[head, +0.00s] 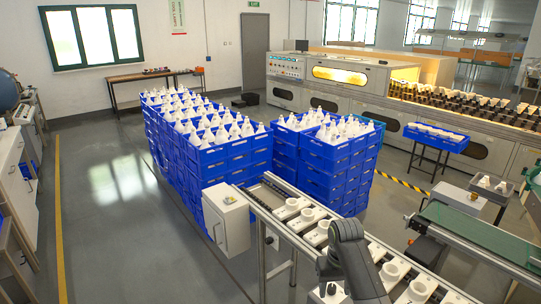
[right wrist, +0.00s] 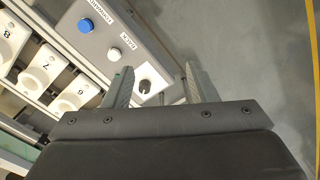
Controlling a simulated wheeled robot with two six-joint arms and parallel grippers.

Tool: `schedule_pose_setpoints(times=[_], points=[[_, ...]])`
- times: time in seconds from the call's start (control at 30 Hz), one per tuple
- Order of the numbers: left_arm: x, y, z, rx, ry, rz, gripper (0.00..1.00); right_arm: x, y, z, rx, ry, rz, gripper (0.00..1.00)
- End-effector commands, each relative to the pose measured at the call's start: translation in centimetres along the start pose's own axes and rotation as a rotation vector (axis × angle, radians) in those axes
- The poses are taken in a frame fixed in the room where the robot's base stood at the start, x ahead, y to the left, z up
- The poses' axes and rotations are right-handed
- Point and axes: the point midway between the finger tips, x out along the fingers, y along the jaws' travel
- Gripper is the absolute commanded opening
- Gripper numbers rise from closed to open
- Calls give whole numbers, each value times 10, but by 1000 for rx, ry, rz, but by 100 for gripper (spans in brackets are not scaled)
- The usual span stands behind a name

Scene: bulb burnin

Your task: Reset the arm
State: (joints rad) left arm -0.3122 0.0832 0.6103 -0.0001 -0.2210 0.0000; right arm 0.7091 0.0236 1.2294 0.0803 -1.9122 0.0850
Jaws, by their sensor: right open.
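My right arm (head: 352,262) reaches in from the bottom of the head view over the near end of the conveyor line. In the right wrist view my right gripper (right wrist: 155,82) is open and empty, its two fingers apart. The fingers are over the edge of a grey control box (right wrist: 120,45), near its black knob (right wrist: 146,88). I cannot tell whether they touch it. In the head view my arm hides the fingertips. My left gripper is not in view.
A conveyor (head: 284,213) with white numbered holders runs beside the control box. Stacked blue crates (head: 215,160) of white bulbs stand behind it. A green belt conveyor (head: 480,232) is on the right. A small white cabinet (head: 229,220) stands left of the line. Open floor (head: 110,240) lies left.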

Motion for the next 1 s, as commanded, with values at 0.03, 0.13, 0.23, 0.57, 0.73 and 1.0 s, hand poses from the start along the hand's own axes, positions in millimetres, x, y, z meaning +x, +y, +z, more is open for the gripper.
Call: schedule_pose_setpoints(times=[0.03, 0.13, 0.23, 0.57, 0.73, 1.0], points=[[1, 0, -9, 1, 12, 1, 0, 3, 2, 3, 3, 2, 0, 52], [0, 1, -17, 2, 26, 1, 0, 12, 6, 11, 9, 11, -2, 52], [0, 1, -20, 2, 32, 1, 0, 20, 11, 20, 16, 21, -2, 52], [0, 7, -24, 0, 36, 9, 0, 54, 32, 64, 48, 67, -1, 52], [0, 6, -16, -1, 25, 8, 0, 76, 49, 110, 74, 106, 9, 52], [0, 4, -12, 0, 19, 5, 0, 92, 78, 215, 118, 190, 54, 52]])
